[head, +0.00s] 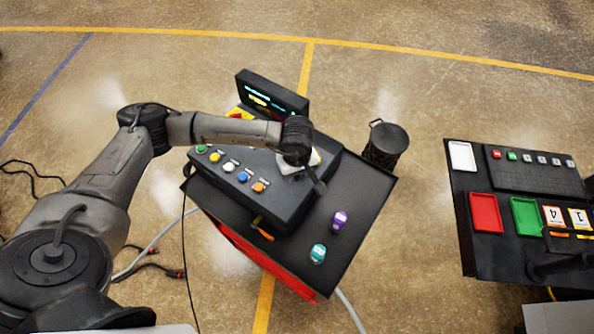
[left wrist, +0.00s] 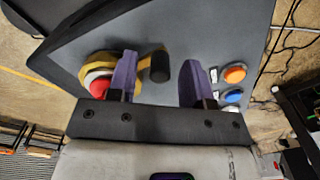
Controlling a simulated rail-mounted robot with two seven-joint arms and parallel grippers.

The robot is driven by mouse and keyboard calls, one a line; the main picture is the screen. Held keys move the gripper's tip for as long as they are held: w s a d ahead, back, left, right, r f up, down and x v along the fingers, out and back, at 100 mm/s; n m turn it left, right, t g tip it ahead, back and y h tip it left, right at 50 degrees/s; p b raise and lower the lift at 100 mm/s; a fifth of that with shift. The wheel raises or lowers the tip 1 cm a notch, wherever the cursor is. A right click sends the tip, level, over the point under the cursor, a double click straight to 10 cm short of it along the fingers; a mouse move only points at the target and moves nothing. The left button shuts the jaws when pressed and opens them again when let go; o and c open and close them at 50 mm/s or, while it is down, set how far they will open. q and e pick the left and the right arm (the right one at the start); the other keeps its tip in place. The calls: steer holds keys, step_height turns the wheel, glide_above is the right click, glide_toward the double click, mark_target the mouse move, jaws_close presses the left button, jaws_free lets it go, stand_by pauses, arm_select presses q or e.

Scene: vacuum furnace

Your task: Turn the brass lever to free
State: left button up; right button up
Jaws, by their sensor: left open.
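The brass lever (left wrist: 142,63) shows in the left wrist view as a short brass arm with a black knob (left wrist: 160,67) at its end. A yellow-brass ring with a red and pale centre (left wrist: 98,84) lies beside it, partly behind a finger. My left gripper (left wrist: 157,74) is open, its two purple fingers on either side of the black knob, with a visible gap to the right finger. Whether the left finger touches the lever is unclear. In the head view my left gripper (head: 298,148) is over the console's right part and largely hides the lever.
The black console (head: 280,190) has a row of coloured buttons, a lit display (head: 270,97) and a yellow-and-red control (head: 239,113). Purple (head: 339,220) and teal (head: 318,254) objects stand on the cart. A black canister (head: 386,145) stands behind. A table with trays (head: 486,212) is at right.

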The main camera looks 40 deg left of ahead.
arm_select(q)
steer(key=shift+f, duration=0.35)
jaws_close()
stand_by(0.3)
